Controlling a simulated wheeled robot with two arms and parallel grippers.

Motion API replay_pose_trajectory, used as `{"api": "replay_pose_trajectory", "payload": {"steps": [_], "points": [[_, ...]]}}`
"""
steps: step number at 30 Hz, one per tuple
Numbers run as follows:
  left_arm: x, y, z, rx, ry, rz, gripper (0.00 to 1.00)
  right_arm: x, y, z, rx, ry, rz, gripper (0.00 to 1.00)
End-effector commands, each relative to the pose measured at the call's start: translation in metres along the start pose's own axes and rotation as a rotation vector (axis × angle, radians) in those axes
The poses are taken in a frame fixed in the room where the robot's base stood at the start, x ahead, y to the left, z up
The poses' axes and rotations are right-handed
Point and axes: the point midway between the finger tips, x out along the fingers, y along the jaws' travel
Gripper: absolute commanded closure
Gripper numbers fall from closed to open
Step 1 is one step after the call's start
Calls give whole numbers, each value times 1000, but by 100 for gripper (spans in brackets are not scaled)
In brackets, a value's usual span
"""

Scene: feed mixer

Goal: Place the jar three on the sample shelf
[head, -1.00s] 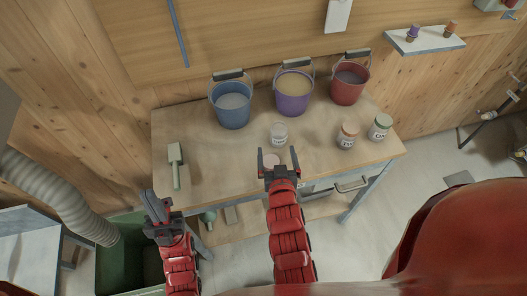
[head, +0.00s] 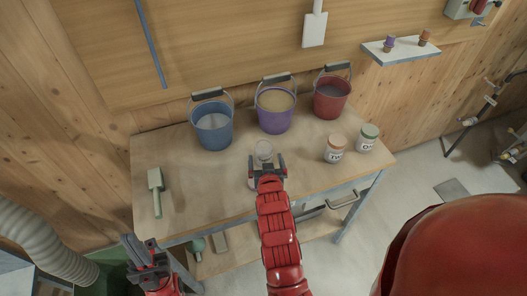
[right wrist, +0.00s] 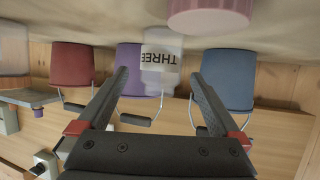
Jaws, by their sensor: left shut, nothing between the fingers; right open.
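Jar three (head: 264,149) is a small clear jar standing on the workbench in front of the purple bucket. In the right wrist view, which is upside down, its white label reads THREE (right wrist: 160,60). My right gripper (head: 267,164) is open just in front of the jar, fingers pointing at it. In the wrist view the jar shows between and beyond the fingertips (right wrist: 159,73); I see no grip on it. My left gripper (head: 142,252) is shut and empty, off the bench's front left. The sample shelf (head: 391,55) is on the wall at upper right, holding small purple and orange items.
Blue (head: 212,128), purple (head: 275,118) and red (head: 330,103) buckets stand behind the jar. Orange-lidded (head: 335,150) and green-lidded (head: 367,138) jars stand right. A pink-lidded thing (right wrist: 210,12) is close beside the right gripper.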

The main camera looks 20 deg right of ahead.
Motion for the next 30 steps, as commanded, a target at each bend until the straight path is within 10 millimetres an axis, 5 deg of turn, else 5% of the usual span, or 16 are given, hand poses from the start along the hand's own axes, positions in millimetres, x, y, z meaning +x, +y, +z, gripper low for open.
{"api": "replay_pose_trajectory", "payload": {"steps": [15, 26, 30], "points": [[26, -1, -4, 0, 0, 0, 100, 48, -1, -4, -2, -1, 0, 0], [27, -1, -4, 0, 0, 0, 100, 54, -2, -2, -1, -1, -1, 0], [27, -1, -4, 0, 0, 0, 100, 54, -2, -2, -1, 0, -1, 25]]}}
